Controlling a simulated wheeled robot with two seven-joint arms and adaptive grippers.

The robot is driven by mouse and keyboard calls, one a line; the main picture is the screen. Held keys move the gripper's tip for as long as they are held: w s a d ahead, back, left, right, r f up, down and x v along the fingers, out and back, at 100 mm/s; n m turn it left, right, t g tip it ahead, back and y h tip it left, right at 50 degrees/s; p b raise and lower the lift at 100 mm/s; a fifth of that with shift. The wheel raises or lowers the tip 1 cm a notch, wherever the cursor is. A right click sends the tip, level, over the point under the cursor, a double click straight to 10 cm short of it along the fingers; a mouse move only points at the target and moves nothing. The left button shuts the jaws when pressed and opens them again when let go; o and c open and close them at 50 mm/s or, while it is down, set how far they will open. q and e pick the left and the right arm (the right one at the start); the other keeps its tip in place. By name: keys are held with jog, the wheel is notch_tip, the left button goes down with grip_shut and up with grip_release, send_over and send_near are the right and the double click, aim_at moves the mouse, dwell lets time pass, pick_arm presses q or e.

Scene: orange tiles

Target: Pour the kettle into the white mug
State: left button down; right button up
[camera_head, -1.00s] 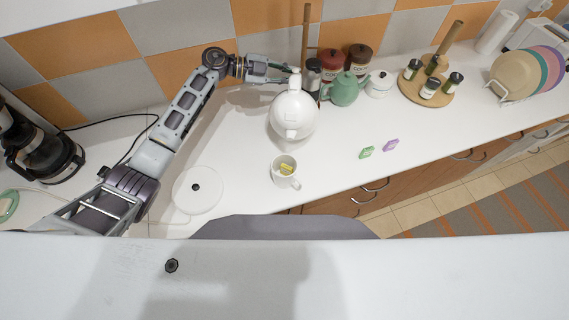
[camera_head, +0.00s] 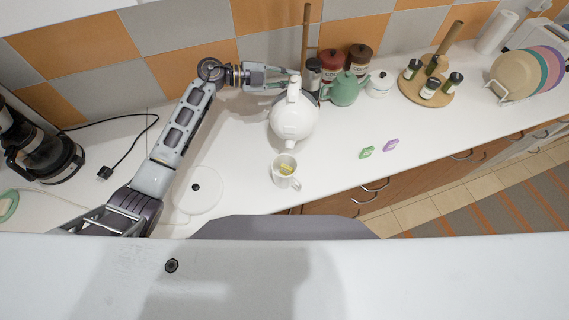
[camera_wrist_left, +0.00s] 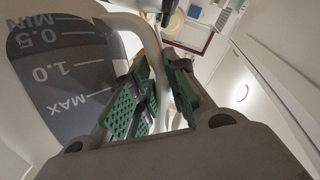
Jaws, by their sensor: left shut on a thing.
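The white kettle (camera_head: 291,118) is tilted, its spout pointing toward the front of the counter. The spout tip is over the back rim of the white mug (camera_head: 281,181). My left gripper (camera_head: 291,78) is shut on the kettle's handle behind its body. In the left wrist view, the green finger pads (camera_wrist_left: 155,98) are around the white handle. The kettle's dark level window (camera_wrist_left: 62,70) shows MIN, 0.5, 1.0 and MAX marks. The mug stands upright with something yellow inside. No stream of liquid can be made out. My right gripper is out of view.
A white disc with a black centre (camera_head: 207,200) lies left of the mug. Green (camera_head: 366,152) and purple (camera_head: 391,145) packets lie near the front edge.

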pick_arm(q)
jog(key=shift+s+r, duration=0.25)
jog(key=shift+r, duration=0.15)
jog(key=shift+s+a+r+m+t+h, duration=0.1)
jog(key=shift+s+r+m+t+h, duration=0.1)
jog(key=shift+s+r+m, duration=0.35)
jog(key=shift+s+a+r+m+t+h, duration=0.1)
jog(key=shift+s+r+m+t+h, duration=0.2)
jog(key=shift+r, duration=0.35)
jog(key=shift+f, duration=0.1)
jog(key=shift+s+r, duration=0.15)
jog(key=shift+r, duration=0.1)
dwell(0.4)
dwell(0.7)
jog(key=shift+s+r+m, duration=0.2)
jog(key=shift+s+m, duration=0.05)
jog(key=shift+s+r, duration=0.1)
dwell(1.0)
